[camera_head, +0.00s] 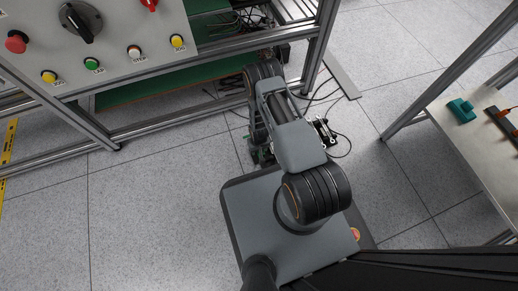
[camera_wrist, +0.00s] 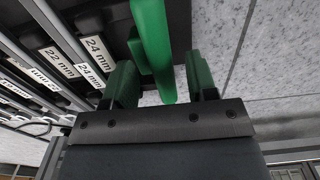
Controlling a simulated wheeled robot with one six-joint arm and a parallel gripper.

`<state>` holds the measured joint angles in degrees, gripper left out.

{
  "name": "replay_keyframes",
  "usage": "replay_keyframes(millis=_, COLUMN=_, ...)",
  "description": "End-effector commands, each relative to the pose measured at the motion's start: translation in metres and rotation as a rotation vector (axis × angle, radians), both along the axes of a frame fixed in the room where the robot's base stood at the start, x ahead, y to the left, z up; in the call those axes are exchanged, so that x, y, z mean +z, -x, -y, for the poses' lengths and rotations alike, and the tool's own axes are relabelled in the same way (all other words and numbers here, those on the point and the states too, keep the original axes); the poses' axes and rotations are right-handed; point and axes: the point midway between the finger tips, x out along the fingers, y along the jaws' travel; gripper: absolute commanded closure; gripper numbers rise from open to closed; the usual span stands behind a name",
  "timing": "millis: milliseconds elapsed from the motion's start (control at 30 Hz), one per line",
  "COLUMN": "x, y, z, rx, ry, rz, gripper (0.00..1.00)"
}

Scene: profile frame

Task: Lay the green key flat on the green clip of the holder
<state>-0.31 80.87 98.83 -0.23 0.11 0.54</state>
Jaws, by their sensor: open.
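In the wrist view a long bright green bar, which looks like the green key (camera_wrist: 153,42), runs down from the top edge to between my fingers. My gripper (camera_wrist: 159,65) is open, with one dark green finger on each side of the bar and a visible gap on both sides. A smaller darker green piece (camera_wrist: 136,48) sits just left of the bar, against a dark panel; it may be the green clip, but I cannot tell. The key's upper end is out of the picture. In the head view my arm largely hides the gripper, and I cannot make out the key.
Silver bars with size labels, such as the 24 mm label (camera_wrist: 96,48), line the left of the wrist view. A control panel (camera_head: 125,30) on a metal frame stands upper left. A side table (camera_head: 470,145) at right carries a teal object (camera_head: 462,110). Floor is clear lower left.

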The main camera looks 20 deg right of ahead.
Motion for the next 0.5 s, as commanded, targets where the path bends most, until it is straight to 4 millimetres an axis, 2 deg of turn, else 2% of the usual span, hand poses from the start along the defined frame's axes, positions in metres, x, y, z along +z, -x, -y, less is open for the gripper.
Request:
replay_keyframes(millis=133, x=0.005, y=0.000, z=0.000, rx=0.000, ry=0.000, rz=0.001, gripper=0.48)
replay_keyframes(millis=233, x=0.017, y=-0.001, z=0.000, rx=0.000, ry=0.000, rz=0.001, gripper=0.48)
replay_keyframes(millis=500, x=0.073, y=0.000, z=0.000, rx=0.000, ry=0.000, rz=0.001, gripper=0.48)
